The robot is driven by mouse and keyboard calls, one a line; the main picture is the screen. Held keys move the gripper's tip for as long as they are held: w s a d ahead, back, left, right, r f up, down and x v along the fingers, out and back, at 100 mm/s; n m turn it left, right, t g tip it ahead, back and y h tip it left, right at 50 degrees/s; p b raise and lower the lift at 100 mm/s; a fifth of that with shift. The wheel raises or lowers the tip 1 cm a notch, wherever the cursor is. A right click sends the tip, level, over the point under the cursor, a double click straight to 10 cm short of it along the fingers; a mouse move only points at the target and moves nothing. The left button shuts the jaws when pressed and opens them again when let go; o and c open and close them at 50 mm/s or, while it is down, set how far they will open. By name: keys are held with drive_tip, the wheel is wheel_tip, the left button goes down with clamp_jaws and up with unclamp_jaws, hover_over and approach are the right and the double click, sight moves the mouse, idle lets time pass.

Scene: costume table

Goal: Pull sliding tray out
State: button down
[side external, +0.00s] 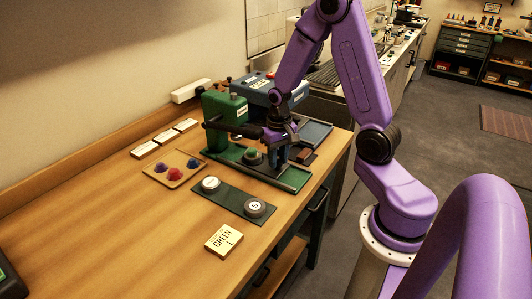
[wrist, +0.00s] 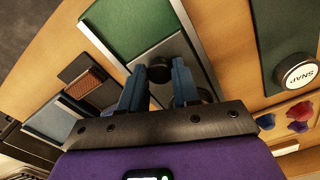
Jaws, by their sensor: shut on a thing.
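The sliding tray is a green plate (side external: 292,178) between pale metal rails, at the foot of a green press (side external: 224,118) in the side view. In the wrist view, green plate (wrist: 140,22) and grey metal plate show beyond my fingers. My gripper (side external: 272,158) points down over the tray, just beside the press. In the wrist view, the two blue fingers (wrist: 158,85) stand on either side of a dark round knob (wrist: 159,66) and are shut on it. The fingers hide part of the tray, and the arm hides part of the press.
A blue press (side external: 262,88) with its blue tray (side external: 316,132) stands behind. A dark board with two round pieces (side external: 211,184), a wooden tray of coloured pieces (side external: 173,177) and a "GREEN" card (side external: 223,240) lie nearby.

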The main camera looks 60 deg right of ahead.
drive_tip(key=s, duration=0.7)
drive_tip(key=shift+s, duration=0.25)
drive_tip(key=c, duration=0.8)
unclamp_jaws()
drive_tip(key=shift+s, duration=0.15)
drive_tip(key=shift+r, duration=0.1)
drive_tip(key=shift+w+r, duration=0.2)
drive_tip(key=shift+r, duration=0.35)
wheel_tip(320, 180, up, 16)
drive_tip(key=shift+s+a, duration=0.1)
